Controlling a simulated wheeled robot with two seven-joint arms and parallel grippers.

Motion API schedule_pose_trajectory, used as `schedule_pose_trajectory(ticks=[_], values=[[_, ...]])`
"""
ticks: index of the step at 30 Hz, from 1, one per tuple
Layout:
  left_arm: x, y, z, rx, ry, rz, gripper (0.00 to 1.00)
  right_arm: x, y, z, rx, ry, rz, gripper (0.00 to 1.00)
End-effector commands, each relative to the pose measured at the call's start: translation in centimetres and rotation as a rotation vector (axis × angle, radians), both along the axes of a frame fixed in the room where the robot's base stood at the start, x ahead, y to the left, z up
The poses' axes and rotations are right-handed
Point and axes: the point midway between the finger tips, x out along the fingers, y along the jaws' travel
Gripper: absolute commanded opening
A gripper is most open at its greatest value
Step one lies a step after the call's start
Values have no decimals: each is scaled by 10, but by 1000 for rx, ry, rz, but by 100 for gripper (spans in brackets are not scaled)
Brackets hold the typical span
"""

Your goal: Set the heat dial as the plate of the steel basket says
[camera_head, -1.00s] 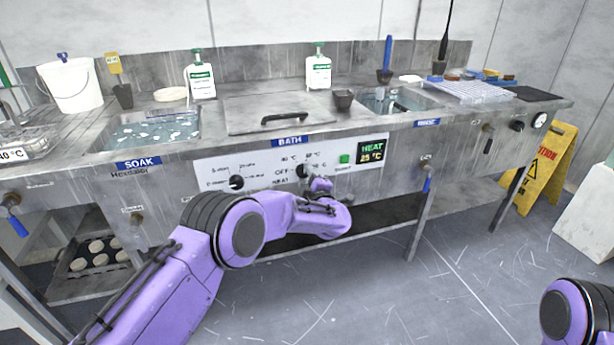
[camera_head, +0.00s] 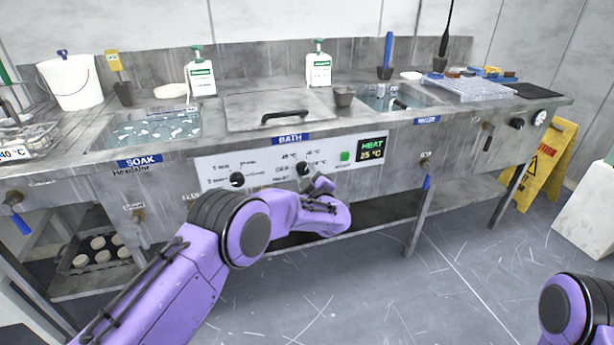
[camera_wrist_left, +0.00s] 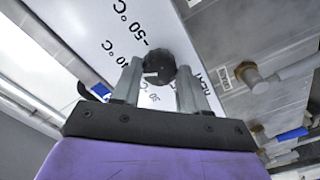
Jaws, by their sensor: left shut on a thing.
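The heat dial (camera_head: 302,168) is a dark round knob on the white panel (camera_head: 215,172) below the BATH label. It also shows in the left wrist view (camera_wrist_left: 158,66), between the fingertips of my left gripper (camera_wrist_left: 157,82). My left gripper (camera_head: 311,178) is shut on the dial. A 50 °C marking shows beside it; I cannot tell which mark it points to. The steel basket (camera_head: 30,137) stands at the far left, and its plate (camera_head: 14,155) reads 40 °C. The HEAT display (camera_head: 372,149) reads 25 °C. My right gripper is out of view.
A second dark knob (camera_head: 237,179) and a green button (camera_head: 345,156) are on the same panel. The bath lid (camera_head: 275,105) is closed above it. A blue-handled valve (camera_head: 426,178) hangs right of the panel. Open floor lies in front.

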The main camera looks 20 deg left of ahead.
Motion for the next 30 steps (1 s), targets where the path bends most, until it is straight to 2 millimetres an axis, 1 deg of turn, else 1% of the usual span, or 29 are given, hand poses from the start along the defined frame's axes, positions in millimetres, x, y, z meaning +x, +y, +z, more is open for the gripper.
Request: schedule_pose_trajectory(ticks=[1, 5, 6, 7, 8, 16, 19, 23, 27, 30], values=[[-1, -1, -3, -2, 5, 0, 13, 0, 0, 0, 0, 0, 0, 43], [-1, -1, -3, -2, 5, 0, 13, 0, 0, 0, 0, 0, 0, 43], [-1, -1, -3, -2, 5, 0, 53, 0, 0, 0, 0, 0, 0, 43], [-1, -1, -3, -2, 5, 0, 63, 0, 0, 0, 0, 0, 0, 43], [-1, -1, -3, -2, 5, 0, 69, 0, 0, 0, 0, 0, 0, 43], [-1, -1, -1, -2, 2, 0, 69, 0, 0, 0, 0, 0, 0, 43], [-8, -6, 0, -1, 1, -1, 69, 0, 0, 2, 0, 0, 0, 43], [-30, -22, 1, 1, 3, -4, 69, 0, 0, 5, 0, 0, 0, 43], [-59, -42, 0, 0, 3, -4, 69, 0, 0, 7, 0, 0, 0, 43], [-75, -51, -1, 0, 2, -2, 69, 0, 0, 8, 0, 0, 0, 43]])
